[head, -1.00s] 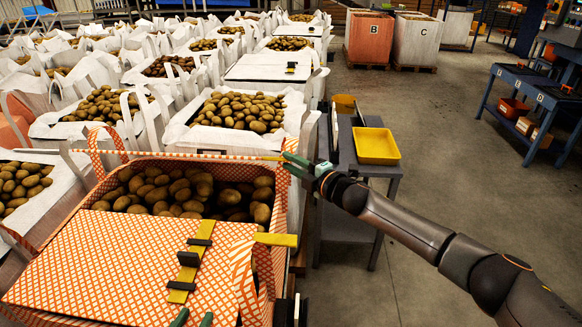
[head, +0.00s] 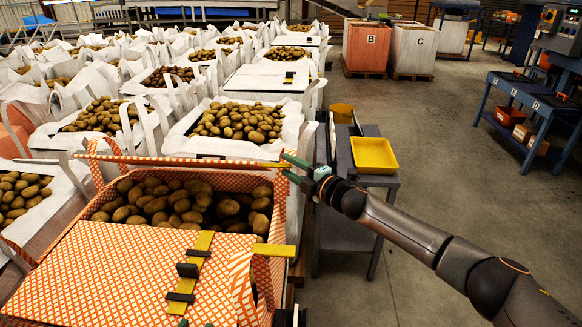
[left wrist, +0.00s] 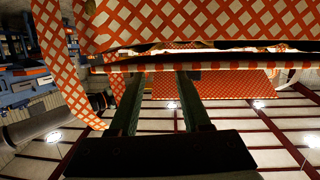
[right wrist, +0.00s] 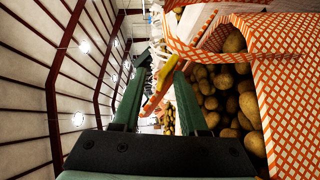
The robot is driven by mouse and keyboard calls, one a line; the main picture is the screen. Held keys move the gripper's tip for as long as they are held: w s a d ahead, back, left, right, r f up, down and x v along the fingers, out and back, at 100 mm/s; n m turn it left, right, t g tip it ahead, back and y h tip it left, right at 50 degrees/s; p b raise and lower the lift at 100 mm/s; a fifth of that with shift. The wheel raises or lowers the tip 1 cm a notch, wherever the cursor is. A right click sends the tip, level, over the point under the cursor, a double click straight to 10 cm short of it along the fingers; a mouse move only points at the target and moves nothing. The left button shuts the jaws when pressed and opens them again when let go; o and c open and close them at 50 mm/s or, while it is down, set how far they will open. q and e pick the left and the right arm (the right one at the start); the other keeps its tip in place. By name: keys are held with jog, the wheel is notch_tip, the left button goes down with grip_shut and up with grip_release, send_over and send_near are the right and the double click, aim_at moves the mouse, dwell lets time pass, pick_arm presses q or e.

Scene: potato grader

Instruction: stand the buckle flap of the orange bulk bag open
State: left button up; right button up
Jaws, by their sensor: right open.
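The orange-and-white checked bulk bag (head: 130,290) stands at the lower left of the head view, with potatoes (head: 185,203) in its far half. A checked flap (head: 110,260) lies flat over its near half, with a yellow strap and black buckle pieces (head: 188,270). My left gripper (head: 196,324) barely shows at the bottom edge. In the left wrist view its fingers (left wrist: 160,85) are apart under checked fabric; contact is unclear. My right gripper (head: 289,170) is open at the bag's far right corner. In the right wrist view a yellow-orange strip (right wrist: 158,92) shows between its fingers.
White bags full of potatoes (head: 235,120) stand in rows behind and left. A grey cart with a yellow tray (head: 374,155) stands right of the bag, near my right arm. A second yellow strap (head: 274,250) sticks out at the bag's right edge.

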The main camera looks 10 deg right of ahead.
jog(key=shift+f, duration=0.15)
jog(key=p+v, duration=0.1)
jog(key=v, duration=1.2)
jog(key=shift+r, duration=0.2)
jog(key=shift+a, duration=0.15)
